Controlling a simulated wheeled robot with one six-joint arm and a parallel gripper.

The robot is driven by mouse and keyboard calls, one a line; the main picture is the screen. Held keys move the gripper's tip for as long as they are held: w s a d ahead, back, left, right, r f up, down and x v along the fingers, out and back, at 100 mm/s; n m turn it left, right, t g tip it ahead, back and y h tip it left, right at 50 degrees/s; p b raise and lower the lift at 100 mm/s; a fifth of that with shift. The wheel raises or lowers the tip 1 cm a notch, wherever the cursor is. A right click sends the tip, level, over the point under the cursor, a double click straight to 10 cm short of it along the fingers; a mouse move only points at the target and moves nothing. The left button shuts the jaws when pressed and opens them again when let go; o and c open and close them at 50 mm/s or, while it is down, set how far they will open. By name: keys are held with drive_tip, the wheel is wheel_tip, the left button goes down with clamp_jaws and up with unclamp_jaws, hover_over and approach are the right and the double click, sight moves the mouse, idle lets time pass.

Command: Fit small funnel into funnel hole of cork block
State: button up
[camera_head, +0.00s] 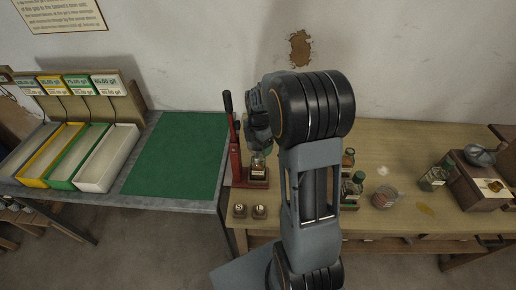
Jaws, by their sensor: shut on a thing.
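My gripper (258,143) is partly hidden by my wrist and points down over a small bottle with a pale label (258,170). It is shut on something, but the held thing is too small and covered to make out. The bottle stands at the foot of a red lever stand (235,165); I cannot tell whether the gripper touches it. I cannot pick out the small funnel for certain. A dark brown block (480,190) at the right end of the wooden table carries a grey bowl- or funnel-shaped thing (480,155). I cannot tell whether it is the cork block.
Two small round items (249,211) sit near the wooden table's (390,145) front left edge. Bottles (434,178) and a small round container (384,197) stand right of my arm. A green mat (178,150) and coloured trays (108,160) lie left. The mat is bare.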

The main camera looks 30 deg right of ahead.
drive_tip(key=shift+r+p, duration=1.7)
drive_tip(key=shift+r, duration=0.75)
drive_tip(key=shift+f, duration=0.1)
